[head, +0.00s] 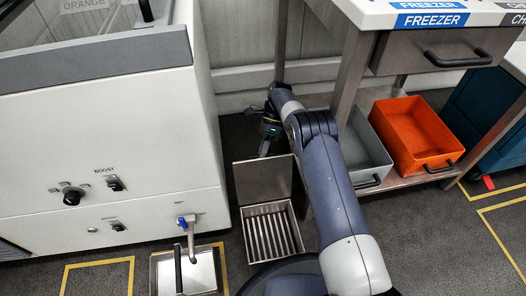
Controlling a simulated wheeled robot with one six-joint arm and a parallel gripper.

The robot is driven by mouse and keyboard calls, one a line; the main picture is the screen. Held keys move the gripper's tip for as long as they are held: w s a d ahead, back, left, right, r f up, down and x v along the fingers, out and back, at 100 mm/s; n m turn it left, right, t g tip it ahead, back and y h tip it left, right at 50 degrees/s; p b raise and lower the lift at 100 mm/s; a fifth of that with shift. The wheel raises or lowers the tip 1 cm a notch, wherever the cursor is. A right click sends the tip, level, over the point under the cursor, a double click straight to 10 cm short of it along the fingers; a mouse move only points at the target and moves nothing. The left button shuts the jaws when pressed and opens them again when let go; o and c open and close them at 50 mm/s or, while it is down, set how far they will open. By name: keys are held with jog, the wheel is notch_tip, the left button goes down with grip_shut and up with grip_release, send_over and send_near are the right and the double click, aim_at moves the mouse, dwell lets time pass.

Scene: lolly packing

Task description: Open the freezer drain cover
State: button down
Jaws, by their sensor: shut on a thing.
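A square metal drain cover (262,181) stands raised at the back of a floor drain between the white machine and the steel table. The open drain (271,232) shows a slatted grate inside a metal frame. My gripper (265,150) is at the top edge of the raised cover, shut on it. The dark gripper body and arm partly hide the contact, and the cover's handle cannot be made out.
A white machine (100,150) with knobs stands left.

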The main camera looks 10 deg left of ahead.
jog(key=shift+s+d+f, duration=0.1)
jog(key=shift+s+f, duration=0.05)
jog(key=shift+f, duration=0.3)
jog(key=c, duration=1.6)
grip_release()
jog(key=shift+o, duration=1)
jog(key=shift+r, duration=0.1)
jog(key=shift+r, duration=0.1)
notch_tip(320, 180, up, 10)
jog(key=p, duration=0.4)
